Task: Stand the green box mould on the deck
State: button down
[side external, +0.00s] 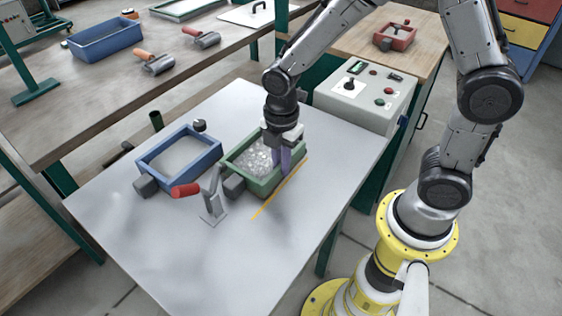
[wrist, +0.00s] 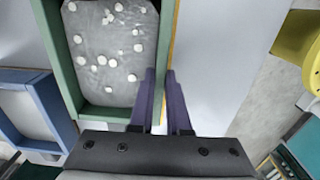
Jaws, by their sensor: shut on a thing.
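The green box mould (side external: 264,187) is upright on or very close above the pale grey deck (side external: 286,225); I cannot tell if there is a gap under it. It holds a grey mass with white lumps, which also shows inside the green mould in the wrist view (wrist: 58,55). My gripper (side external: 282,168) points down at the mould's right long wall. Its purple fingers straddle that wall in the wrist view (wrist: 160,74), one inside and one outside, shut on it. A yellow line (side external: 279,190) on the deck runs along the mould's right side.
A blue box mould (side external: 180,172) stands left of the green one. A control box (side external: 364,96) with buttons stands behind right. The deck's front and right are clear. A wooden bench (side external: 130,88) lies behind left.

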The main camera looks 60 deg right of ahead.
jog(key=shift+w+f, duration=0.1)
dwell(0.3)
jog(key=c, duration=0.8)
grip_release()
jog(key=shift+s+f, duration=0.15)
jog(key=shift+s, duration=0.05)
jog(key=shift+w+r, duration=0.1)
jog(key=shift+r, duration=0.4)
notch_tip(320, 180, up, 26)
jog(key=s+d+m+t, duration=0.2)
jog(key=s+d+m, duration=0.25)
jog(key=s, duration=0.45)
jog(key=s+d+f+m+t, duration=0.1)
jog(key=s+f+m+t, duration=0.2)
jog(key=f+m, duration=0.6)
jog(key=s+m, duration=0.2)
jog(key=m, duration=0.2)
jog(key=shift+s+d+t, duration=0.3)
jog(key=shift+s+d, duration=0.05)
jog(key=shift+d, duration=0.05)
